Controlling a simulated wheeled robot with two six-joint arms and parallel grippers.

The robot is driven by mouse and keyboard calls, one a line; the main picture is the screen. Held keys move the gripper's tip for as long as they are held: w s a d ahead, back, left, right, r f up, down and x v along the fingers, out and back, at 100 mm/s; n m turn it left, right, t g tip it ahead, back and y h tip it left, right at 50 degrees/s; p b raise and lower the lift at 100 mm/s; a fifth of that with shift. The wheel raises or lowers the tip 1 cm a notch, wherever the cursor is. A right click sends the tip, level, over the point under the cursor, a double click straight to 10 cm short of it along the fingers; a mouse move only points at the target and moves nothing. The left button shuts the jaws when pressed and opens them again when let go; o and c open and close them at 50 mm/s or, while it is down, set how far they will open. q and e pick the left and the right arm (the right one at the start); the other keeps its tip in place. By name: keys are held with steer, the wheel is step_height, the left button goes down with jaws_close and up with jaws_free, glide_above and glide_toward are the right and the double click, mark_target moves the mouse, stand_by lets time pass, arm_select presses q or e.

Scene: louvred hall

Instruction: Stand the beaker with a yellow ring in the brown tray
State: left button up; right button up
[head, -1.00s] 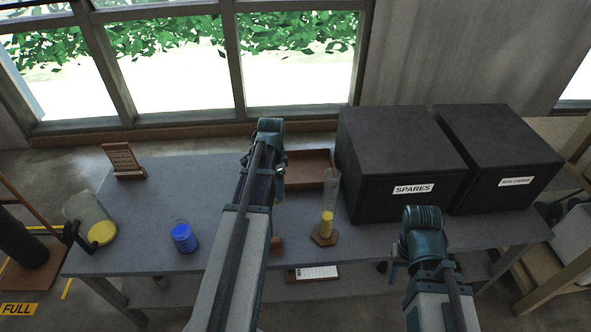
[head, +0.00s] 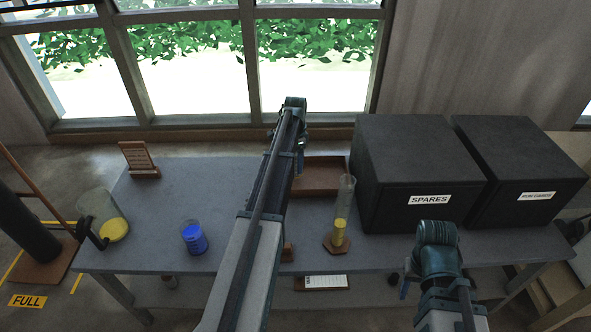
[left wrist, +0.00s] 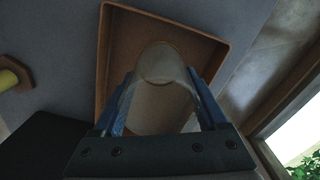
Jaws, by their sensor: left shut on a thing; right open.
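My left gripper (head: 299,150) reaches over the brown tray (head: 325,178) near the back of the table. In the left wrist view its blue fingers (left wrist: 160,80) are shut on a clear beaker (left wrist: 160,108). The beaker's round end lies over the floor of the brown tray (left wrist: 222,40); I cannot tell whether it touches. Its yellow ring does not show, and in the head view my arm largely hides the beaker. My right gripper (head: 406,284) is open, at the table's front edge, right of the middle.
A tall cylinder (head: 345,200) with yellow contents stands close in front of the tray. The black SPARES box (head: 410,175) is right of it, with another black box (head: 520,170) beyond. A blue-filled beaker (head: 193,238) and a jug (head: 100,212) stand at left, with clear tabletop around.

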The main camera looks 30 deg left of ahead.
arm_select(q)
steer(key=shift+f+b, duration=1.9)
steer(key=shift+r, duration=0.15)
steer(key=shift+s, duration=0.1)
steer(key=o, duration=1.4)
step_height(320, 180, up, 12)
steer(key=p, duration=1.2)
